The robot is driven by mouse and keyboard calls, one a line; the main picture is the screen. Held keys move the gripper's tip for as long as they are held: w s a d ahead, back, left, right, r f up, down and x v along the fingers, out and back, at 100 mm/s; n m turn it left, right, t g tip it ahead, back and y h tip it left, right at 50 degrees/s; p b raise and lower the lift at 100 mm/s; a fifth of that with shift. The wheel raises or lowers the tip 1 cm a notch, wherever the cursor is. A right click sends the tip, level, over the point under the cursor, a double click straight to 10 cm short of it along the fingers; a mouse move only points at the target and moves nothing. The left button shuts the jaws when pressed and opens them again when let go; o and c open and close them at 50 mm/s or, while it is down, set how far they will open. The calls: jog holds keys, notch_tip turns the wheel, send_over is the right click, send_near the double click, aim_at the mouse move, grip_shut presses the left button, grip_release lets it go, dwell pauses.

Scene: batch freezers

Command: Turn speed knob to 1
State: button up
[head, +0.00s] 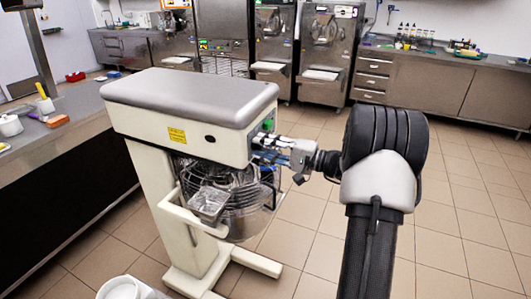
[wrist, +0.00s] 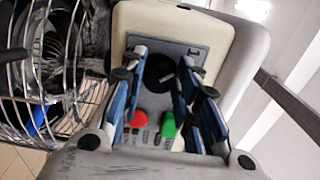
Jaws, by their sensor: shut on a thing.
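The mixer (head: 190,95) is a cream stand machine with a grey top, and its control panel (head: 262,130) is on its right end. In the wrist view the panel (wrist: 205,52) shows a round black knob (wrist: 160,72) with a pale mark near its upper right. My gripper (wrist: 163,68) has its blue fingers on both sides of this knob and is shut on it. In the head view my gripper (head: 275,150) reaches the panel from the right and hides part of it. The printed numbers cannot be read.
A red button (wrist: 140,118) and a green switch (wrist: 168,128) sit below the knob, between the fingers. The wire bowl guard (wrist: 60,70) is close on the left. A counter (head: 50,125) stands left of the mixer. The tiled floor (head: 460,220) at right is clear.

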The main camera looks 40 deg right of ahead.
jog(key=shift+w+a+r+n, duration=0.1)
jog(key=shift+w+r+n, duration=0.05)
jog(key=shift+r+n, duration=0.2)
dwell(0.3)
jog(key=o, duration=1.1)
jog(key=shift+w+a+f, duration=0.1)
jog(key=shift+f, duration=0.15)
jog(key=shift+c, duration=0.2)
jog(key=v, duration=1.2)
